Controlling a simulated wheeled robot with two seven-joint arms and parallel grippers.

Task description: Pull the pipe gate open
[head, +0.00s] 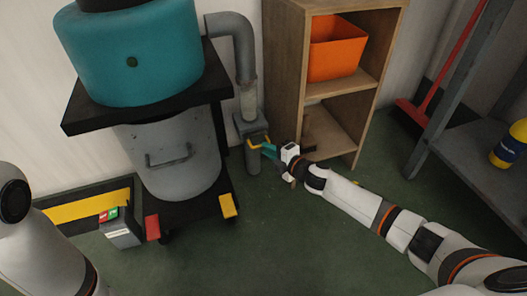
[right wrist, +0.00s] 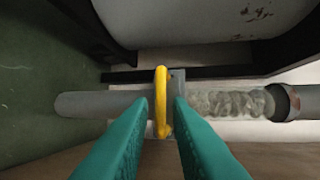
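The pipe gate (head: 243,125) is a grey block on the vertical pipe beside the teal-topped machine. It also shows in the right wrist view (right wrist: 177,88). Its yellow handle (head: 257,141) sticks out toward my right gripper (head: 268,149). In the right wrist view the yellow handle (right wrist: 161,100) lies between my two teal fingertips (right wrist: 161,108), with narrow gaps on both sides, so the gripper looks open around it. A clear pipe section (right wrist: 235,102) next to the gate holds grey, lumpy material. My left gripper is out of view; only part of that arm shows.
The machine (head: 130,55) stands on a black wheeled frame left of the pipe. A wooden shelf (head: 284,60) with an orange bin (head: 335,48) is close on the right. A control box (head: 122,232) is at lower left. Green floor in front is clear.

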